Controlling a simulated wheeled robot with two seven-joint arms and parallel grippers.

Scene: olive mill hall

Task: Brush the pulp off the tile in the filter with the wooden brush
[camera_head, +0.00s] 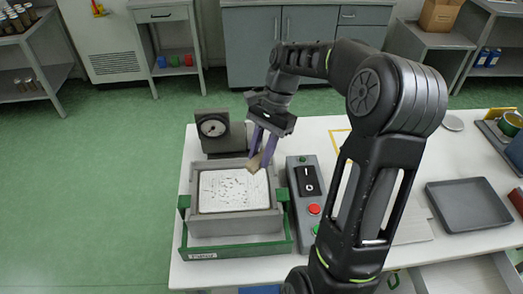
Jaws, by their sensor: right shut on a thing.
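The filter (238,247) is a grey box in a green frame with a small label, at the left end of the white table. The tile (236,191) lies in its top, pale with dark specks and streaks of pulp across it. My right gripper (258,160) is above the tile's upper right corner, its purple fingers pointing down. It is shut on a small light-brown piece, the wooden brush (256,164), close to the tile; I cannot tell whether it touches. Most of the brush is hidden by the fingers. My left gripper is not in view.
A dial gauge (213,128) stands behind the filter. A control box (307,190) with a switch, red button and green button stands right of it. A dark grey tray (469,204) lies at the right. An open drawer (465,277) juts out at the lower right.

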